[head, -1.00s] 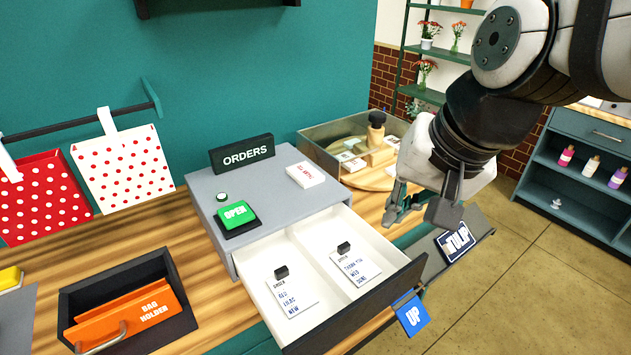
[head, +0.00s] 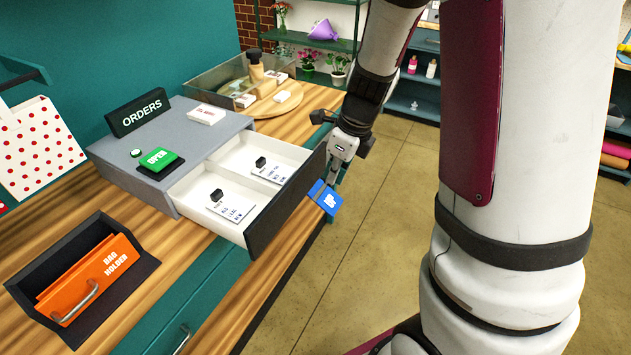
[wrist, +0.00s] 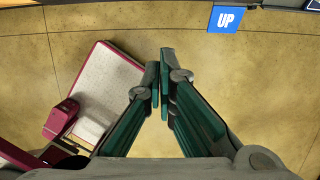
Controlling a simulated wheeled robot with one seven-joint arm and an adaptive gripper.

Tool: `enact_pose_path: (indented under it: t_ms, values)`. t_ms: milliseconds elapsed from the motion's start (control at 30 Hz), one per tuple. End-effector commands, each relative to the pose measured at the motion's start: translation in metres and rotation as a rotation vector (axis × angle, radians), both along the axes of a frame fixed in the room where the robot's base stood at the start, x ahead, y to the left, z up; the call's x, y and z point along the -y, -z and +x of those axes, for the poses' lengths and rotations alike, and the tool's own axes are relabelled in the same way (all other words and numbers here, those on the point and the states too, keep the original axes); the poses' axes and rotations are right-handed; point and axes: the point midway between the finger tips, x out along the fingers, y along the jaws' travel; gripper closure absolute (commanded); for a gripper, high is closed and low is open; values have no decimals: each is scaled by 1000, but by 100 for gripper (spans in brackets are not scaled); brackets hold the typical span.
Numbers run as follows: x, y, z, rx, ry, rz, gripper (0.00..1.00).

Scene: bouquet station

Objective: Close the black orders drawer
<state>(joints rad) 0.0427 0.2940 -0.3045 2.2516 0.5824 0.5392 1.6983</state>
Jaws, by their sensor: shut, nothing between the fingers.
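The orders drawer, with a black front (head: 290,205) and white inside, stands pulled out of the grey cabinet (head: 195,135) under the ORDERS sign (head: 138,110). Two order cards with black clips lie in its two compartments. A blue UP tag (head: 325,197) hangs at the front's right end; it also shows at the top of the wrist view (wrist: 226,18). My gripper (head: 335,180) is just outside the drawer front, near the tag, pointing down. Its fingers (wrist: 161,108) are shut and empty in the wrist view. Whether it touches the front cannot be told.
A black tray with an orange bag holder (head: 95,280) sits on the wooden counter, left of the drawer. Open floor (head: 385,230) lies right of the counter.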

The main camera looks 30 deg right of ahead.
Motion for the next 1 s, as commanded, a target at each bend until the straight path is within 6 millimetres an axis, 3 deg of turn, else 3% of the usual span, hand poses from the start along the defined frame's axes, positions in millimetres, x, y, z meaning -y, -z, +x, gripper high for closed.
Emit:
enact_pose_path:
  t_ms: [600, 1000]
  values:
    - [-14, 94, 18, -3, -4, 1, 100]
    - [-37, 91, 49, 1, -8, -2, 100]
